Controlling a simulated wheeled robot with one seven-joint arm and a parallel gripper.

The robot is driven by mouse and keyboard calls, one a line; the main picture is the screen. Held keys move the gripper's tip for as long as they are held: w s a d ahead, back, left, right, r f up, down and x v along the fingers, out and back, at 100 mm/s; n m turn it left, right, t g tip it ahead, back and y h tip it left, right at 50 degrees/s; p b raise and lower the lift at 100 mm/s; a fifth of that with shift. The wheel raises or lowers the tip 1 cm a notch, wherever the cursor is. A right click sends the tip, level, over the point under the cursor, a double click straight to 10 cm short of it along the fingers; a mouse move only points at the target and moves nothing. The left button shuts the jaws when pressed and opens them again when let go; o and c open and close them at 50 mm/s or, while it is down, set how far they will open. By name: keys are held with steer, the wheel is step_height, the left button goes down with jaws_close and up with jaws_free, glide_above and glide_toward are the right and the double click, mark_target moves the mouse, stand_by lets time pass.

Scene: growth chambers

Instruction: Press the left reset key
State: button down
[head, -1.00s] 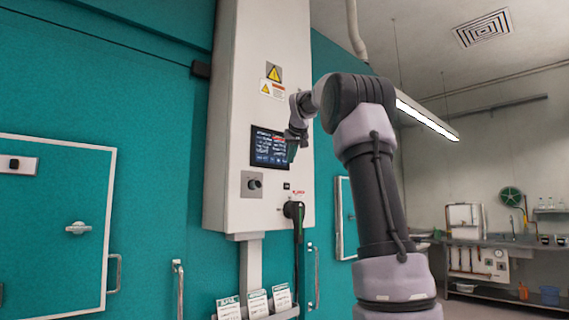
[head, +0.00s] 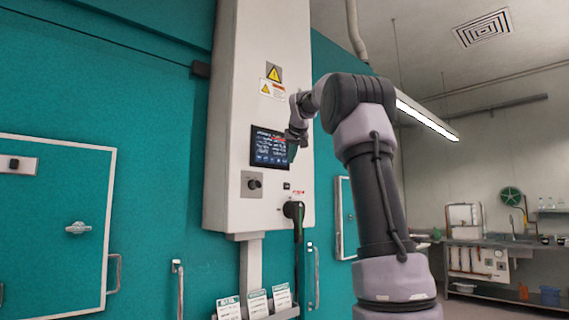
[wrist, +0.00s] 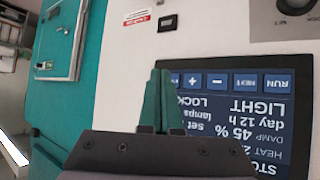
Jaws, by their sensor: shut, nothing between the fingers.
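The control screen (head: 268,148) is on the white cabinet and shows upside down in the wrist view (wrist: 240,120). A row of blue touch keys runs along its edge, with RUN (wrist: 276,83), minus (wrist: 219,81) and plus (wrist: 192,80) readable. My gripper (head: 292,152) is in front of the screen's right edge. In the wrist view its green fingers (wrist: 156,98) are together and empty, covering one end of the key row. I cannot make out any key marked reset. Whether the fingertips touch the panel cannot be told.
A small black part (wrist: 167,22) sits beside a red-and-white label (wrist: 137,18). Card holders (head: 257,303) hang lower down. Teal doors with handles (head: 78,228) flank the cabinet.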

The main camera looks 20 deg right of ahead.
stand_by(0.8)
steer(key=shift+w+a, duration=0.1)
steer(key=shift+w, duration=0.3)
steer(key=shift+w+a, duration=0.15)
steer(key=shift+w, duration=0.15)
stand_by(0.4)
steer(key=shift+s, duration=0.1)
steer(key=shift+s+d, duration=0.25)
steer(key=shift+s, duration=0.35)
steer(key=s, duration=0.1)
steer(key=s+d, duration=0.1)
steer(key=s, duration=0.2)
steer(key=shift+s+d, duration=0.35)
steer(key=shift+d, duration=0.05)
stand_by(0.7)
